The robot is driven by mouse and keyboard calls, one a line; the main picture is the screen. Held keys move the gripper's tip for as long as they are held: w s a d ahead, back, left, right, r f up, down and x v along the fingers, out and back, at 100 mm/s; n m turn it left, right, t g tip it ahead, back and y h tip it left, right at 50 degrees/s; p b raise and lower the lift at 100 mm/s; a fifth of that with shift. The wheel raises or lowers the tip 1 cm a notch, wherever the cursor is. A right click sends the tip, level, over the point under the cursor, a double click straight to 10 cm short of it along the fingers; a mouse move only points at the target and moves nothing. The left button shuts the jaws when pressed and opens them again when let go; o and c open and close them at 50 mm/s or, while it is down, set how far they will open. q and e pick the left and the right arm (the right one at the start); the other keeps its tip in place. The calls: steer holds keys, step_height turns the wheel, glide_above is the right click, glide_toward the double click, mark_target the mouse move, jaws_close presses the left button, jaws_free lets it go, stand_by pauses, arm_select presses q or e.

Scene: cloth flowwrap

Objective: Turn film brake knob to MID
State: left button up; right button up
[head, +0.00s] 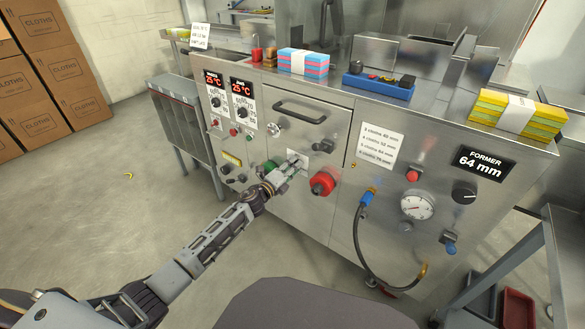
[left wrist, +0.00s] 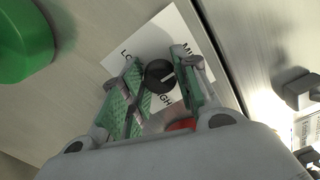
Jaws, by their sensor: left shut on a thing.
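The film brake knob (left wrist: 159,76) is small, round and black with a pale line on its face. In the head view the gripper covers the knob. My right gripper is not in view.
A red emergency button (head: 322,184) sits just right of the gripper, and a green button (left wrist: 22,40) is close by on the left. A drawer handle (head: 300,112) is above. A blue-ended hose (head: 366,235), a gauge (head: 416,207) and a former knob (head: 464,192) are further right.

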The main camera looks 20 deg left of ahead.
arm_select(q)
steer(key=o, duration=1)
steer(key=shift+s, duration=0.1)
steer(key=shift+v, duration=5.85)
steer(key=shift+a+n, duration=0.1)
steer(key=shift+n, duration=0.2)
